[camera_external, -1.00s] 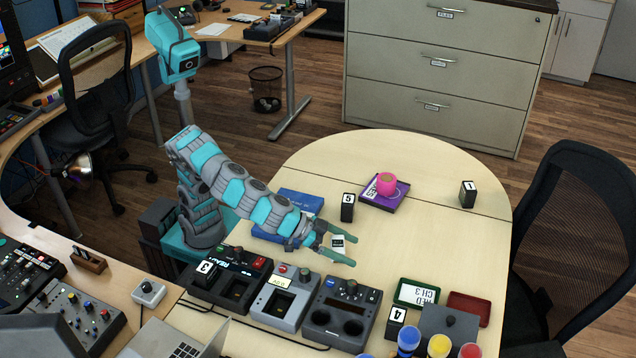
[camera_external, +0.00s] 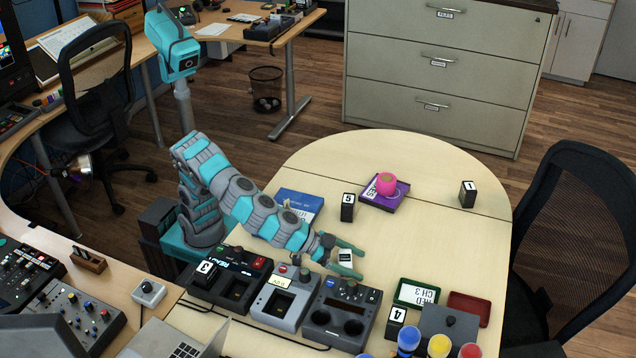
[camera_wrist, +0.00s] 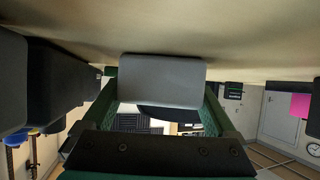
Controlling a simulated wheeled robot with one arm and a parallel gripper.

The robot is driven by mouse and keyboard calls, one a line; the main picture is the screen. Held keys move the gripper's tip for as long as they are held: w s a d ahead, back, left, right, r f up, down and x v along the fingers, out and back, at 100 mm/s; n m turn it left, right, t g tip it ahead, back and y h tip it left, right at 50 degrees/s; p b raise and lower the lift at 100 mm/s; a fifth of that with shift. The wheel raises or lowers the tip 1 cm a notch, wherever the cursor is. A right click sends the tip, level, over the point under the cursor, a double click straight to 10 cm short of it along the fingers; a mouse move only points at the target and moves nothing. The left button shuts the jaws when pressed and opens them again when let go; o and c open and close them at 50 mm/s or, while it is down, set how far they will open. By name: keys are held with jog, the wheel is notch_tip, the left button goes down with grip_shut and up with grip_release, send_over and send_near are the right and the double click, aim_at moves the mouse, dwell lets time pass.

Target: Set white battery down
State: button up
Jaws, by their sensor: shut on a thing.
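My gripper (camera_external: 346,258) is shut on the white battery (camera_external: 345,257), which shows as a small pale block between the green fingers. It hangs over the round table's (camera_external: 425,235) middle, just behind the grey and dark devices. In the wrist view the battery (camera_wrist: 162,82) is a plain grey-white block held between both green fingers, with the pale tabletop (camera_wrist: 230,30) close by its edge. I cannot tell whether the battery touches the table.
A grey device (camera_external: 285,300) and a dark device with two round wells (camera_external: 338,318) stand in front of the gripper. A green tray (camera_external: 416,293) and a red tray (camera_external: 469,306) lie to the right. A black block marked 5 (camera_external: 348,207) stands behind. Table between is bare.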

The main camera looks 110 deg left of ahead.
jog(key=o, duration=1.2)
jog(key=shift+o, duration=0.2)
jog(key=shift+s+r, duration=0.15)
jog(key=shift+r, duration=0.05)
jog(key=b+v, duration=0.1)
jog(key=v, duration=1)
jog(key=shift+s+d+r, duration=0.1)
jog(key=shift+s, duration=0.25)
